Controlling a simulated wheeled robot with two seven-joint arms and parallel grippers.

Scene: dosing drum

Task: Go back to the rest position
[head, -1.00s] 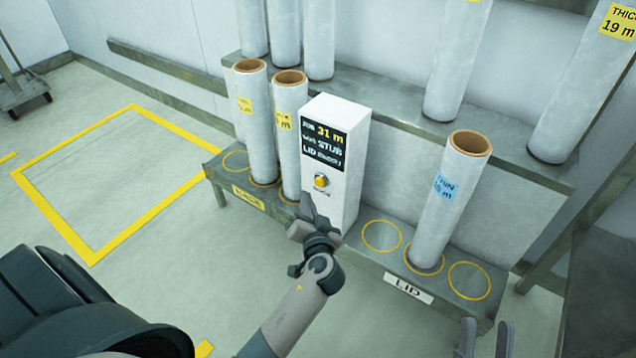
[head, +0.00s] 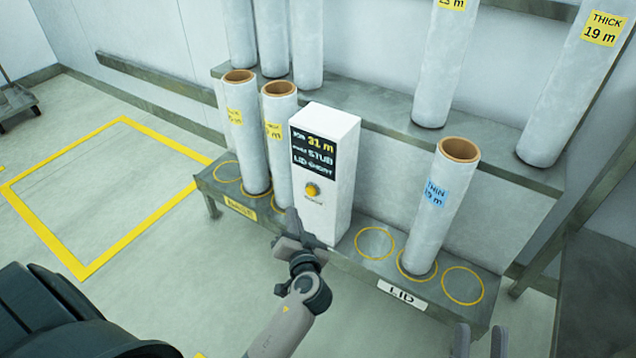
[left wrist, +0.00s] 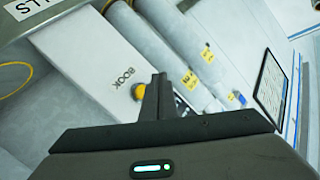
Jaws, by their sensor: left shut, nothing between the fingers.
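My left gripper (head: 291,222) is shut and empty. It is in front of the white box (head: 338,165), below and left of its round yellow button (head: 312,190), with a small gap to the button. The box's dark display (head: 312,149) reads 31 m, STUB and LID SHORT. In the left wrist view the shut fingers (left wrist: 158,95) overlap the box's face beside the button (left wrist: 138,92). My right gripper (head: 480,342) shows at the bottom edge with its two fingers apart and nothing seen between them.
A low bench holds two yellow-labelled rolls (head: 248,140) (head: 279,140) left of the box. More rolls stand on the shelf (head: 400,128) behind. The yellow-outlined floor area (head: 100,195) is empty.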

